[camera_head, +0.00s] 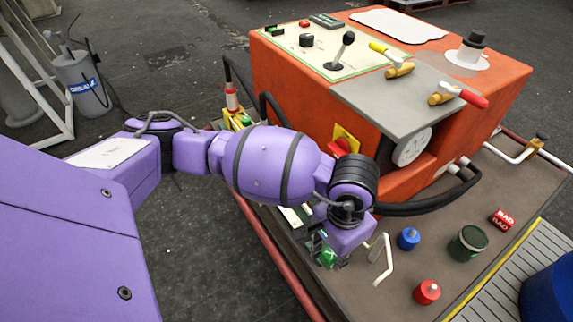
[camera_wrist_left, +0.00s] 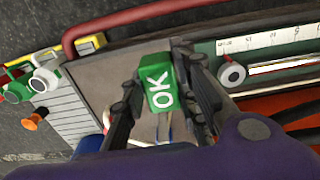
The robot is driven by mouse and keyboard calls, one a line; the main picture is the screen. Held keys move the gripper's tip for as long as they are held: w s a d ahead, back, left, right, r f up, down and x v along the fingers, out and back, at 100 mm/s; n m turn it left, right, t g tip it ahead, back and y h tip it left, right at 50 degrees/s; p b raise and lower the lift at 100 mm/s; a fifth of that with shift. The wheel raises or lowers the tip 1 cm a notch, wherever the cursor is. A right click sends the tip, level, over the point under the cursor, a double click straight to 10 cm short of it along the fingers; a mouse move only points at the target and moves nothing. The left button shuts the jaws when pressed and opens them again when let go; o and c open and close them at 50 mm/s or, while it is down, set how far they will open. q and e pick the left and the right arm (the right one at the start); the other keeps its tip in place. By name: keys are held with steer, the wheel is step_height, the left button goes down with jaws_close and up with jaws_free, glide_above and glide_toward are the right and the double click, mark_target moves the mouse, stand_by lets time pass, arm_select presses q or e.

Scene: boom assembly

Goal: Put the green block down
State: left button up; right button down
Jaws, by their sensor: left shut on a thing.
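In the head view the gripper (camera_head: 326,247) points down over the grey-brown deck in front of the orange machine, and the green block (camera_head: 328,258) shows partly behind the fingers. Whether the block touches the deck (camera_head: 345,293) I cannot tell. My right gripper is not in view.
A bent white rod (camera_head: 387,262) lies just right of the gripper. The orange machine (camera_head: 500,95) stands behind. A red rail (camera_head: 275,262) edges the deck.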

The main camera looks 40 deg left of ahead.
arm_select(q)
steer(key=w+a+f+b, duration=0.1)
steer(key=w+f, duration=0.1)
steer(key=w+a+f+b, duration=0.1)
steer(key=w+f, duration=0.2)
steer(key=w+a+f, duration=0.2)
steer(key=w, duration=0.1)
steer(key=shift+f+b, duration=0.2)
steer(key=shift+b, duration=0.2)
steer(key=shift+w+a+f+b, duration=0.15)
steer(key=shift+f+b, duration=0.4)
steer(key=shift+f, duration=1.15)
steer(key=shift+f, duration=0.1)
steer(key=o, duration=0.9)
steer(key=shift+c, duration=0.2)
